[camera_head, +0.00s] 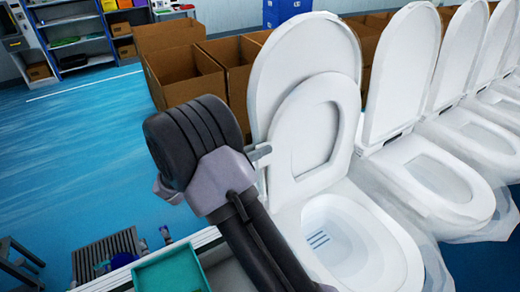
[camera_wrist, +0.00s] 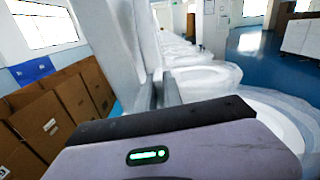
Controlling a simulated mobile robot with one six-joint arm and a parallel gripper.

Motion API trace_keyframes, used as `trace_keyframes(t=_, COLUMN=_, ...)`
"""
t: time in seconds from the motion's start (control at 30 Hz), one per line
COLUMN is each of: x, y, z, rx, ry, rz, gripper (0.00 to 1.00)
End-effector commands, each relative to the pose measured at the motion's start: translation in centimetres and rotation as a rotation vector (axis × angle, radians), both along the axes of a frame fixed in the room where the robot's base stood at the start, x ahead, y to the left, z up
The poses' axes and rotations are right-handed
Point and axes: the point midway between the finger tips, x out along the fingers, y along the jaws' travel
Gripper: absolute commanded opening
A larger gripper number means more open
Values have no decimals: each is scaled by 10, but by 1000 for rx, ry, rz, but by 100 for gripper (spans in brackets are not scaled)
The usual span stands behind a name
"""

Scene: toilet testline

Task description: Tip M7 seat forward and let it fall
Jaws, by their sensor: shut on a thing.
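The front toilet's white seat ring (camera_head: 348,122) stands raised, leaning back near its upright lid (camera_head: 305,52). No M7 label is readable. My gripper (camera_head: 262,154) is at the left edge of the raised seat, shut on that edge. In the wrist view, my gripper's fingers (camera_wrist: 160,88) are partly hidden by the gripper body, and white upright toilet parts rise just beyond them. The bowl (camera_head: 345,240) below is open, with a dark slotted mark inside.
More white toilets (camera_head: 435,180) with raised lids stand in a row to the right. Open cardboard boxes (camera_head: 190,72) stand behind. A teal tray (camera_head: 172,268) lies at the front, beside my arm.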

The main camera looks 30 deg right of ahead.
Motion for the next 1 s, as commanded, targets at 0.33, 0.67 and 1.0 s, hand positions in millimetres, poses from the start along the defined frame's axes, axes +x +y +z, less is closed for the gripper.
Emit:
trace_keyframes(t=0.33, x=0, y=0, z=0, rx=0, ry=0, rz=0, gripper=0)
trace_keyframes(t=0.67, x=0, y=0, z=0, rx=0, ry=0, rz=0, gripper=0)
trace_keyframes(t=1.0, x=-25, y=0, z=1, rx=3, ry=-74, rz=1, gripper=0)
